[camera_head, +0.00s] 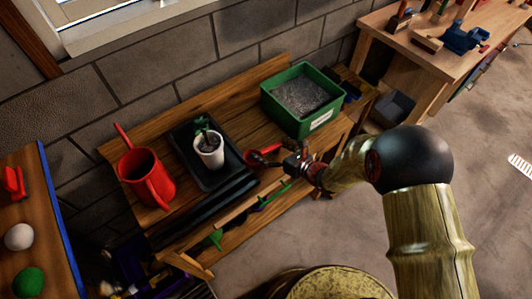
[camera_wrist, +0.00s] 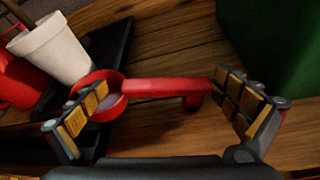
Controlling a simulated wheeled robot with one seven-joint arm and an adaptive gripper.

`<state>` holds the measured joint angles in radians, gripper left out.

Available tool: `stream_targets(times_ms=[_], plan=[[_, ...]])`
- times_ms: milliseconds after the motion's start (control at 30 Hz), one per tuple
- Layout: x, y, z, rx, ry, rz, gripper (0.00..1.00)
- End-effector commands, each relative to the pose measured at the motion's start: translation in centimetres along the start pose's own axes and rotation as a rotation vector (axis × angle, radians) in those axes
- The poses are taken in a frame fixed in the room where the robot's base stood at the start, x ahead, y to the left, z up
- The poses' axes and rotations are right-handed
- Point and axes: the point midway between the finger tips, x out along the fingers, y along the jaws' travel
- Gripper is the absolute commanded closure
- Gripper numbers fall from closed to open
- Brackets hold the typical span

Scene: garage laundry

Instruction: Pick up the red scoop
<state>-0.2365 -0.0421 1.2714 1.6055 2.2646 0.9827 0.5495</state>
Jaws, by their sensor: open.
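The red scoop (camera_wrist: 155,87) lies on the wooden bench, its round bowl to the left and its handle running right in the wrist view. In the head view the scoop (camera_head: 252,160) shows partly, next to my gripper (camera_head: 292,163). In the wrist view my gripper (camera_wrist: 165,115) is open, with one finger near the bowl and the other just past the handle's end. The scoop appears to lie between or just beyond the fingertips. I cannot tell whether either finger touches it.
A white pot with a plant (camera_head: 208,150) stands on a black tray (camera_head: 186,136) left of the scoop. A red watering can (camera_head: 147,178) is farther left. A green bin of grey grit (camera_head: 318,122) stands close on the right. Bare bench wood (camera_head: 236,110) lies behind.

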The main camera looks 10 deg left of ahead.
Motion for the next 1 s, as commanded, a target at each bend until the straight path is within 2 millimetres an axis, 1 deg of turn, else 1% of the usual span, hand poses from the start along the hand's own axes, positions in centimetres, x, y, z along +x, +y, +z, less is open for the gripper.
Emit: stream_targets(times_ms=[67, 767, 1000], plan=[[-0.03, 0.0, 0.02, 0.0, 0.0, 0.0, 0.0], [-0.05, -0.01, 0.01, 0.0, 0.0, 0.0, 0.4], [-0.11, 0.04, 0.15, 0.0, 0.0, 0.0, 0.41]])
